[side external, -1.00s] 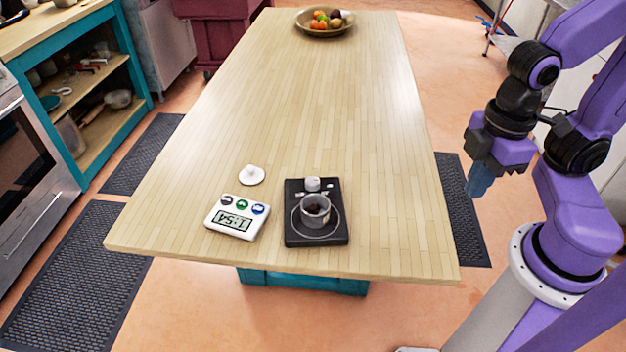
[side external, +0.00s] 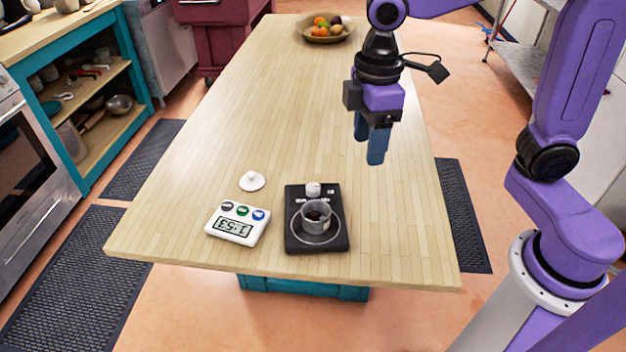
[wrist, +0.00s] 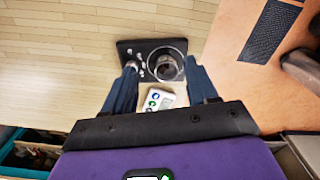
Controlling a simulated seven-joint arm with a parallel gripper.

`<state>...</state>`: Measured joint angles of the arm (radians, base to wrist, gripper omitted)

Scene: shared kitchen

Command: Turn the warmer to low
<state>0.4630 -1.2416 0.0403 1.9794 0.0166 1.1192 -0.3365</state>
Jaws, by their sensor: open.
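The warmer (side external: 294,243) is a flat black unit near the table's front edge in the side view. Its white knob (side external: 313,189) is on the far side of its top; the knob's setting is too small to read. A small cup with dark contents (side external: 316,215) stands on its round plate. The warmer also shows in the wrist view (wrist: 126,47), ahead of the fingers. My gripper (side external: 368,156) is open and empty, fingers down, above the table, behind and to the right of the warmer. It also shows in the wrist view (wrist: 163,88).
A white timer (side external: 237,223) with coloured buttons lies left of the warmer. A small white lid-like piece (side external: 252,181) lies behind it. A fruit bowl (side external: 325,38) stands at the table's far end. The middle of the wooden table (side external: 285,110) is clear.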

